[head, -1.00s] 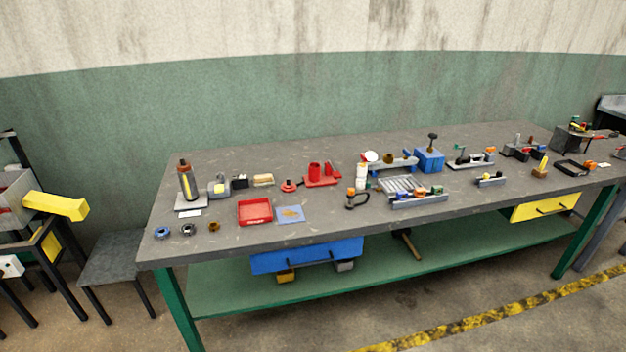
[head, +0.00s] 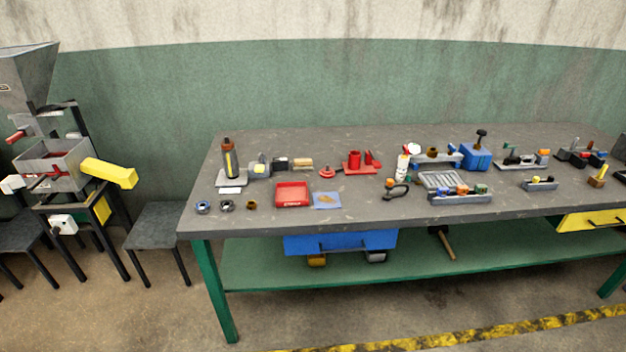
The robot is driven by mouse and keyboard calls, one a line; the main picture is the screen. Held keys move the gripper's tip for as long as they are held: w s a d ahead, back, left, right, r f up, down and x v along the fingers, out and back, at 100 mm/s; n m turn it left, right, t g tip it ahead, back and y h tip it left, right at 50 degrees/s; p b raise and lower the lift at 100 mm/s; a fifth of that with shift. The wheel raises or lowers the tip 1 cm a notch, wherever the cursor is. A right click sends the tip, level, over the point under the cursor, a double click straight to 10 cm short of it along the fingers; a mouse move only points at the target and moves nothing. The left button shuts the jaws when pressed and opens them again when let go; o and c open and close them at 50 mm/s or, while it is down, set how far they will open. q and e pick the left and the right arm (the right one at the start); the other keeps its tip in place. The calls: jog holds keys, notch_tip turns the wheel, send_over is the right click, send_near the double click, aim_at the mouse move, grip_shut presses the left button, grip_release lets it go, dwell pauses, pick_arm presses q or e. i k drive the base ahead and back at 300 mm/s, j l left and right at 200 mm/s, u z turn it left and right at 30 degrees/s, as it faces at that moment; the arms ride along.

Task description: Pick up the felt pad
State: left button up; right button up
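A flat light-blue square (head: 319,205) with a tan patch (head: 327,199) lies on the workbench (head: 300,222) near its front edge. A small tan block (head: 302,164) lies farther back on the bench. At this distance I cannot tell for certain which of these is the felt pad. Neither of my grippers is in view.
A red tray (head: 292,205) sits just left of the blue square. A dark bottle (head: 228,158), small rings and red parts (head: 355,160) stand around. A blue drawer (head: 340,242) hangs under the bench. A stool (head: 158,222) and a machine (head: 60,165) stand left.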

aim_at(299, 164)
jog(key=i+l+z, duration=0.1)
jog(key=i+l, duration=0.15)
jog(key=i, duration=0.25)
jog(key=i+l+z, duration=0.1)
jog(key=i, duration=0.4)
jog(key=i+l, duration=0.25)
jog(key=i, duration=0.25)
jog(key=i+l+z, duration=0.15)
jog(key=i, duration=0.35)
